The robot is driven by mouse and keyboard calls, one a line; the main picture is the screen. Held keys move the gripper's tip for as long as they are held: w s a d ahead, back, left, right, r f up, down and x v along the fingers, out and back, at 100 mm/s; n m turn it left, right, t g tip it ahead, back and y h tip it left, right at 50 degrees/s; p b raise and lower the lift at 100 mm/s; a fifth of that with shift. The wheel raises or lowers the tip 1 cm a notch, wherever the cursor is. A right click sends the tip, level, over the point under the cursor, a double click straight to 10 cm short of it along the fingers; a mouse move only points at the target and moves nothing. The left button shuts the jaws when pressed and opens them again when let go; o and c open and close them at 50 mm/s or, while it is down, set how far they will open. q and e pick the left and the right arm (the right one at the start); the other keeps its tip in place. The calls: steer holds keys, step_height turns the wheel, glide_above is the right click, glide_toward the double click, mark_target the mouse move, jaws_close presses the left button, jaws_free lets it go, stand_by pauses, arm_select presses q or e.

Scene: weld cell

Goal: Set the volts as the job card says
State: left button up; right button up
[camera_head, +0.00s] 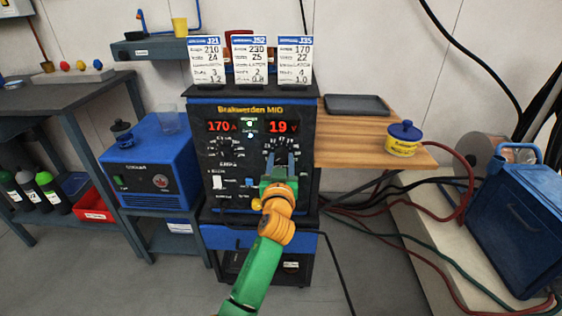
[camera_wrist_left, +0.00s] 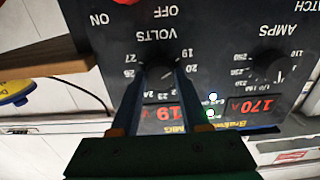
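The welder (camera_head: 205,190), labelled Brakwerden MIG, reads 170 A on its left display (camera_head: 221,126) and 19 V on its right display (camera_head: 283,126). Three job cards stand on top: J21 (camera_head: 211,62) shows 24 volts, J52 (camera_head: 250,62) shows 25, and J35 (camera_head: 293,62) shows 22. My left gripper (camera_head: 280,155) is at the volts dial. In the left wrist view the volts knob (camera_wrist_left: 159,74) sits between its fingertips, with no clear gap on either side. Whether they grip it is unclear. The amps knob (camera_wrist_left: 267,65) is free. My right gripper is not in view.
A wooden shelf (camera_head: 345,145) to the right holds a dark tray (camera_head: 357,105) and a yellow-and-blue tub (camera_head: 403,140). A blue cooler unit (camera_head: 150,165) stands left of the welder. Red and dark cables cross the floor at right.

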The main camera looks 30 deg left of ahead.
arm_select(q)
jaws_close()
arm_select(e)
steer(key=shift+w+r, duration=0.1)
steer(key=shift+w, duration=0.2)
arm_select(q)
steer(key=shift+m, duration=0.3)
steer(key=shift+m+p, duration=0.35)
steer(key=shift+m, duration=0.15)
steer(key=m+p, duration=0.1)
steer(key=m, duration=0.1)
steer(key=shift+m, duration=0.3)
steer(key=m+p, duration=0.1)
steer(key=m, duration=0.1)
steer(key=shift+m, duration=0.3)
steer(key=m+p, duration=0.1)
steer(key=m, duration=0.5)
steer(key=shift+p, duration=0.4)
steer(key=shift+m+p, duration=0.65)
steer(key=shift+m, duration=1.85)
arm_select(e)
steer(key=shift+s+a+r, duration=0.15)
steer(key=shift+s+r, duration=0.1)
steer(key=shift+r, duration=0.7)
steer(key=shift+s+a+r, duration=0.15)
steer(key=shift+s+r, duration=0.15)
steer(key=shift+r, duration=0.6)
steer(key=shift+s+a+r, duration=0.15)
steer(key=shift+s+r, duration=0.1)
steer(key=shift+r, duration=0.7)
